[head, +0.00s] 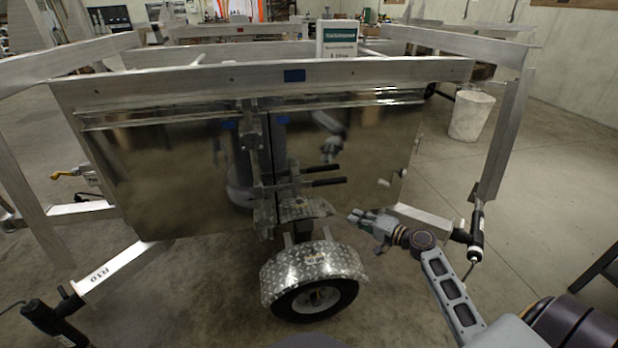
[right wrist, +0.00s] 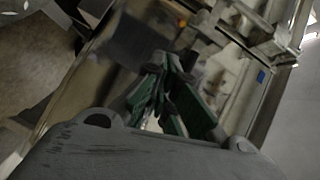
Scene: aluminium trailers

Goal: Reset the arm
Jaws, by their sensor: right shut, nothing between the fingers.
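My right gripper (head: 366,219) is in front of the trailer's shiny metal box, at the lower right of it in the head view. Its fingers point left and are shut with nothing between them. In the right wrist view the green-padded fingers (right wrist: 165,95) are close together and empty. My right arm reaches in from the lower right. My left gripper is not in view. The aluminium trailer (head: 270,74) fills the middle of the head view, with two black-gripped handles (head: 322,176) on its polished doors (head: 180,165).
A wheel (head: 315,298) under a diamond-plate fender (head: 312,262) stands below the box, left of my right gripper. An aluminium upright (head: 503,140) is at the right. Concrete floor (head: 560,190) at the right is open.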

